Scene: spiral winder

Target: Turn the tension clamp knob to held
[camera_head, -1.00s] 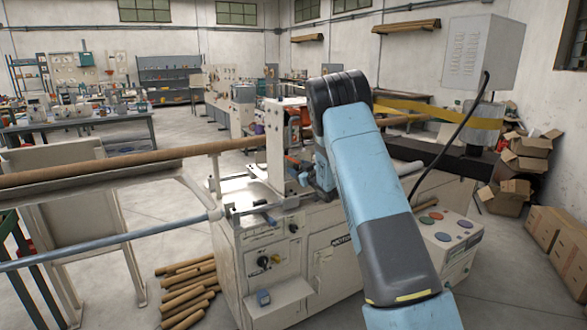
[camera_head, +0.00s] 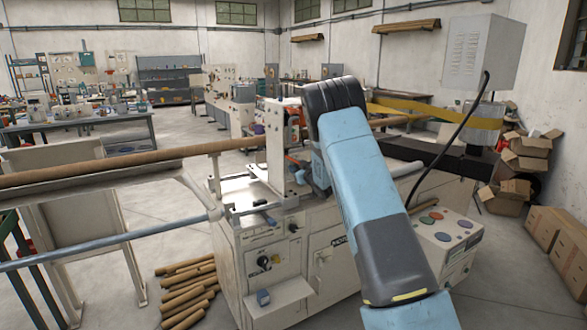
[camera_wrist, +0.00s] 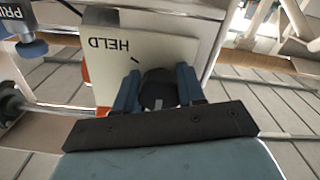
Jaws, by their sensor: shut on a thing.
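The tension clamp knob (camera_wrist: 158,90) is dark and round, seen in the wrist view in front of a pale plate (camera_wrist: 105,47). The plate carries the word HELD, upside down in this view, and a short dark mark beside the knob. My gripper (camera_wrist: 157,88) is shut on the knob, with one blue finger on each side of it. Much of the knob's face is hidden by the fingers and the dark gripper bar.
The winder's cabinet (camera_head: 265,260) has a black knob (camera_head: 264,263) low on its front. A button panel (camera_head: 445,235) stands right of my arm. A long brown tube (camera_head: 120,160) and a grey bar (camera_head: 110,240) reach left. Brown tubes (camera_head: 187,290) lie on the floor.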

